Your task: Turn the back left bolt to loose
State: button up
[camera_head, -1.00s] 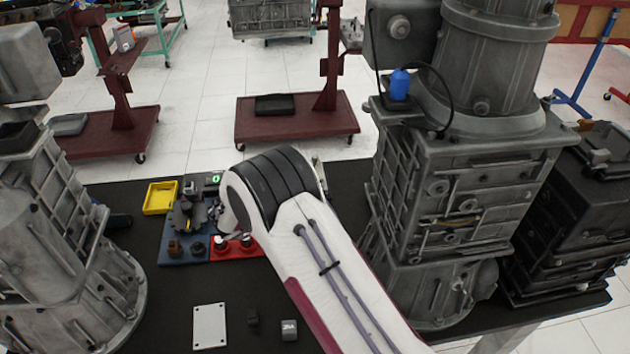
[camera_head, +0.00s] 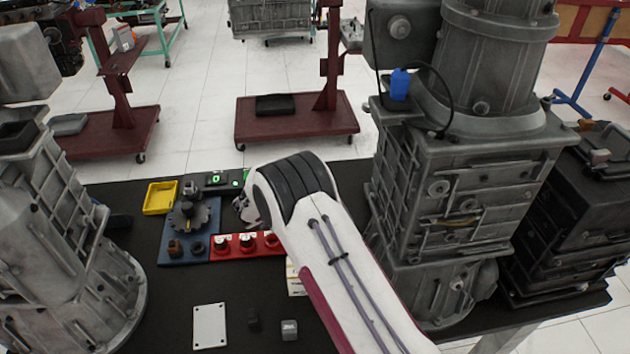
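A blue board (camera_head: 171,259) on the black table carries a dark toothed disk (camera_head: 205,218). A brown bolt-like piece (camera_head: 175,248) and a black one (camera_head: 198,248) stand along its front edge, and a dark upright piece (camera_head: 190,190) stands at its back. I cannot tell which part is the back left bolt. My gripper (camera_head: 243,208) is right of the disk, behind the red strip, mostly hidden by my white arm. Its fingers are too small and covered to read.
A red strip (camera_head: 234,254) holds several red-and-white knobs (camera_head: 221,242). A yellow tray (camera_head: 160,197) and a box with a green display (camera_head: 216,179) lie behind. A white plate (camera_head: 209,326) and small cubes (camera_head: 289,330) are in front. Large grey engine castings (camera_head: 440,200) flank the table.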

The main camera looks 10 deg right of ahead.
jog(key=shift+w+d+f, duration=0.1)
jog(key=shift+w+d, duration=0.15)
grip_shut()
jog(key=shift+s+d+n+t+y, duration=0.1)
jog(key=shift+d+n+t+y, duration=0.05)
jog(key=shift+n+t+y, duration=0.45)
jog(key=shift+s+d+n+t+y, duration=0.15)
jog(key=shift+n+t+y, duration=0.35)
jog(key=shift+n+y, duration=0.5)
jog(key=shift+d+n+t+y, duration=0.15)
jog(key=shift+n+t+y, duration=0.1)
jog(key=shift+n+y, duration=0.4)
jog(key=shift+d+n+t+y, duration=0.15)
jog(key=shift+n+t+y, duration=0.1)
jog(key=shift+n+y, duration=0.7)
jog(key=shift+y, duration=0.1)
